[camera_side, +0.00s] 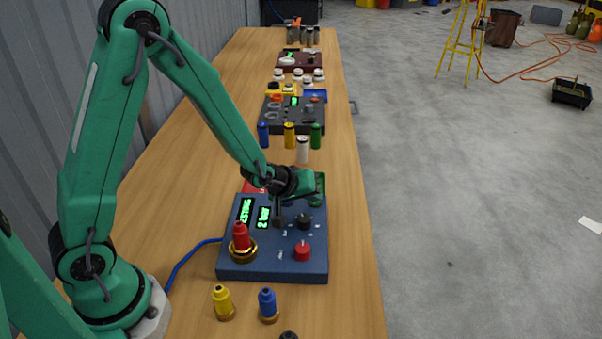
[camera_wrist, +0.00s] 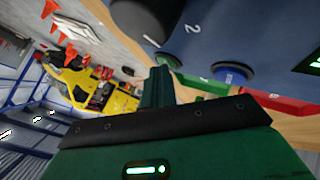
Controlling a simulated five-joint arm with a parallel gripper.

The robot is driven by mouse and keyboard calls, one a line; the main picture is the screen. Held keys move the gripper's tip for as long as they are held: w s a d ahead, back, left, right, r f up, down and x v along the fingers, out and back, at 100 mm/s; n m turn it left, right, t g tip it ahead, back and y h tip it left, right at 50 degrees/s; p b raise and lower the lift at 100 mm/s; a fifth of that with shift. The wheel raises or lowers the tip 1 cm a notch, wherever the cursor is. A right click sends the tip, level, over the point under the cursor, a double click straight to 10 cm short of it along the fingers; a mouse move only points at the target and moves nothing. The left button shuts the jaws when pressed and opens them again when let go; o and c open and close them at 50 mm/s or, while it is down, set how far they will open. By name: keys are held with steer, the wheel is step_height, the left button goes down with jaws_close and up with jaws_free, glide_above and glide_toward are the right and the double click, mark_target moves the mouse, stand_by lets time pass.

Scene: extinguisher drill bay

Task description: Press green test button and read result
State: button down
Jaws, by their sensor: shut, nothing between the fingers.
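The blue test panel (camera_side: 240,268) lies on the wooden bench. Its left display (camera_side: 245,212) shows green letters ending in "STING", its start partly hard to read. The display beside it (camera_side: 263,218) reads "2 bar". My gripper (camera_side: 316,196) is shut and empty over the panel's far right corner. In the wrist view the gripper (camera_wrist: 161,75) has its tip right at the green button (camera_wrist: 172,62); whether it presses it I cannot tell. A blue button (camera_wrist: 232,73) is to the right of it. In the side view my gripper hides the green button.
A red cylinder in a brass fitting (camera_side: 241,238), a black knob (camera_side: 304,222) and a red knob (camera_side: 302,251) stand on the panel. Yellow (camera_side: 222,299) and blue (camera_side: 267,302) cylinders stand in front. More cylinders and panels line the bench behind.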

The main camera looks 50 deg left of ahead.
mark_target(311, 204)
steer(key=shift+r, duration=0.85)
stand_by(0.3)
steer(key=shift+r, duration=2.5)
steer(key=shift+s+r, duration=0.1)
